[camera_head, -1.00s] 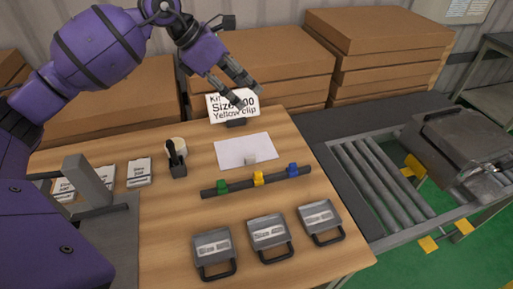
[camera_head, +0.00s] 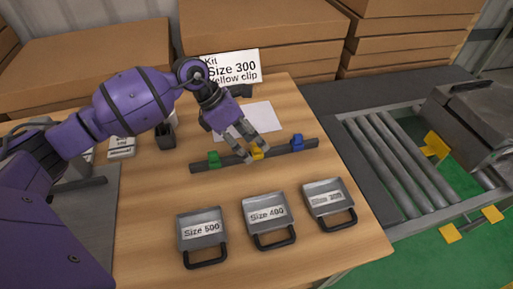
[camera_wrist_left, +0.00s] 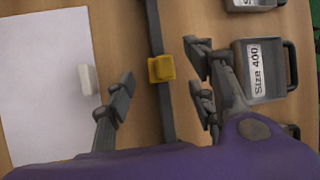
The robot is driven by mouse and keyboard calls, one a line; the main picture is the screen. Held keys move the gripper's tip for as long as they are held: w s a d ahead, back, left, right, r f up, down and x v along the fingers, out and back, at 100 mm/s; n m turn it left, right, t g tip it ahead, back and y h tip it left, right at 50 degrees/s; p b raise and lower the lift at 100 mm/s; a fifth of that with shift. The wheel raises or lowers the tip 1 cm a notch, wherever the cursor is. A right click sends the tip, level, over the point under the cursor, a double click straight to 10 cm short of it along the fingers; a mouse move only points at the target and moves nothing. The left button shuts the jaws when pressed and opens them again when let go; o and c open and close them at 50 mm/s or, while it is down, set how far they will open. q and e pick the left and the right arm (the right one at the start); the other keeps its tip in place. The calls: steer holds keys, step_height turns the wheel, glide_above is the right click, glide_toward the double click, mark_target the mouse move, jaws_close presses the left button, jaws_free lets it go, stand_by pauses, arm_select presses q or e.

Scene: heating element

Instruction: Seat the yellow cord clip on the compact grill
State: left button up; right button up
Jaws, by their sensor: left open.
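The yellow clip (camera_head: 257,153) sits on a dark rail between a green clip (camera_head: 214,158) and a blue clip (camera_head: 297,142). My left gripper (camera_head: 257,155) is over the rail at the yellow clip. In the left wrist view the gripper (camera_wrist_left: 162,95) is open, with the yellow clip (camera_wrist_left: 161,69) between and just beyond its fingertips, not gripped. Three grey grills with handles stand in front, labelled Size 500 (camera_head: 201,231), Size 400 (camera_head: 267,216) and Size 300 (camera_head: 327,198). Which is the compact one is not written. My right gripper is not in view.
A sign (camera_head: 232,68) reads "Kit Size 300 Yellow clip". White paper (camera_head: 262,118) lies behind the rail (camera_head: 235,160), with a small white block (camera_wrist_left: 87,79) on it. Cardboard boxes (camera_head: 255,25) stand behind the table; a roller conveyor (camera_head: 385,165) is at right.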

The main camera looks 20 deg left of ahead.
arm_select(q)
steer(key=shift+x, duration=1.1)
steer(key=c, duration=0.9)
steer(key=shift+c, duration=0.2)
